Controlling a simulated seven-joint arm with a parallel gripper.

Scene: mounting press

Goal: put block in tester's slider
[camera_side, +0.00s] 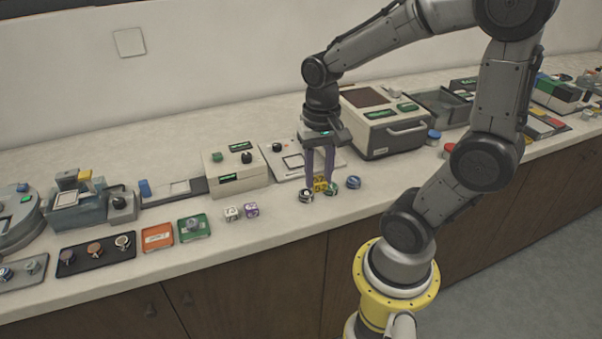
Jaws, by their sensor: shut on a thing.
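A dark rail with a light plate (180,188) and a blue handle (145,188) runs along that box's left side. This may be the tester's slider, but its label is too small to read.
Round samples (352,183) lie close around the held block. A white block (232,213) and a purple block (252,210) stand to the left. Orange (158,236) and green (193,228) trays are farther left. A large box with a handle (384,120) stands behind to the right.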

